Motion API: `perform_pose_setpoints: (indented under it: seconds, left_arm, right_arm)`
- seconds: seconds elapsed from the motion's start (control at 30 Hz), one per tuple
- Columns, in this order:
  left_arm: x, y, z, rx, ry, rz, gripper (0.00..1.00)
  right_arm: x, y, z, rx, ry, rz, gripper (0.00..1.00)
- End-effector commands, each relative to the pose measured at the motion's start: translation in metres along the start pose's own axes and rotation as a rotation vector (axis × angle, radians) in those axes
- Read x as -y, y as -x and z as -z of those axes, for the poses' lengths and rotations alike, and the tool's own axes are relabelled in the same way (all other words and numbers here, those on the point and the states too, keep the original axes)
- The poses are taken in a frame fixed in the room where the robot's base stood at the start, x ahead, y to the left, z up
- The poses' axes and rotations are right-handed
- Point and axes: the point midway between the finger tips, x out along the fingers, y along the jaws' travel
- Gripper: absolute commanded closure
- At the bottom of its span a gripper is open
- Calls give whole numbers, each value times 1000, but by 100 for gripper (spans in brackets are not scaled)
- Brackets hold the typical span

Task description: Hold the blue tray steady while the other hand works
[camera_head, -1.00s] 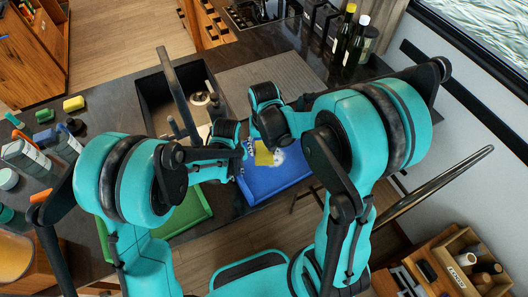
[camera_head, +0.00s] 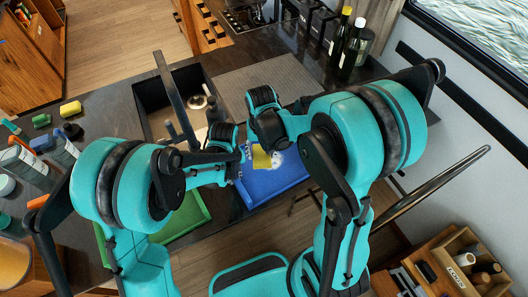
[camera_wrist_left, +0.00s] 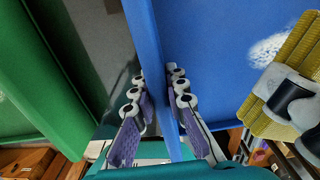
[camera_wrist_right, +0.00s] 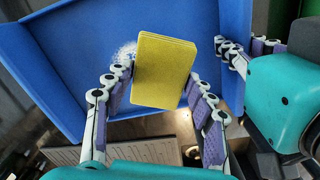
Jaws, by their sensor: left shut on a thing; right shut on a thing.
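The blue tray (camera_head: 275,183) lies at the counter's front edge in the head view and fills much of the right wrist view (camera_wrist_right: 75,60). My left gripper (camera_wrist_left: 158,95) has one finger on each side of the tray's wall (camera_wrist_left: 150,50) and is shut on it. My right gripper (camera_wrist_right: 160,90) is shut on a yellow sponge (camera_wrist_right: 163,70), held over the tray floor. The sponge also shows in the head view (camera_head: 261,158). A white patch (camera_wrist_right: 124,52) on the tray floor lies beside the sponge, partly hidden by it and the finger.
A green tray (camera_head: 188,216) lies just left of the blue one. A sink (camera_head: 150,100) is behind, with a ribbed grey mat (camera_head: 265,75) to its right. Bottles (camera_head: 351,47) stand at the back right. Cartons (camera_head: 62,152) and small coloured blocks (camera_head: 70,108) are at left.

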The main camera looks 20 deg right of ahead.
Motion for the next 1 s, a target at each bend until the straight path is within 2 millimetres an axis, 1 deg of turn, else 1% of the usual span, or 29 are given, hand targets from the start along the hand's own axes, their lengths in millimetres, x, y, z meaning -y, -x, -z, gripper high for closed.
perform_pose_setpoints:
  seconds: [0.67, 0.73, 0.77, 0.8, 1.0]
  left_arm:
    - [0, 0, 0, 0, 0, 0, 100]
    - [0, 0, 0, 0, 0, 0, 100]
    - [0, 0, 0, 0, 0, 0, 100]
    - [0, 0, 0, 0, 0, 0, 100]
    - [0, 0, 0, 0, 0, 0, 100]
  right_arm:
    - [0, -60, 0, 0, 0, 0, 72]
    - [0, -73, 1, 0, 0, 0, 72]
    - [-2, -76, 2, 0, -1, 0, 71]
    - [-6, -73, 4, -1, -3, 0, 76]
    - [-23, -76, 12, 0, -3, 0, 76]
